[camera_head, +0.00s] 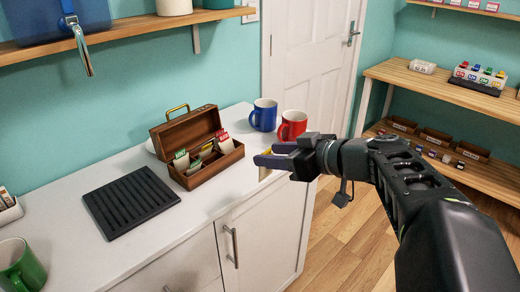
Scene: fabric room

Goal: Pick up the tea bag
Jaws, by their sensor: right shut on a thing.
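My right gripper (268,158) reaches in from the right and is over the front right edge of the white counter, just right of the open wooden box. It is shut on a small pale and yellow thing, apparently a tea bag (265,173), mostly hidden by the fingers. The wooden box (212,174) stands with its lid up and holds several tea bags; a red-tagged one (223,140) and a green-tagged one (181,160) show in it. My left gripper is not in view.
A blue mug (264,115) and a red mug (292,126) stand behind my right gripper. A black slatted tray (131,202) lies left of the box. A green mug (20,263) is at the front left. Wooden shelves (450,86) stand at the right.

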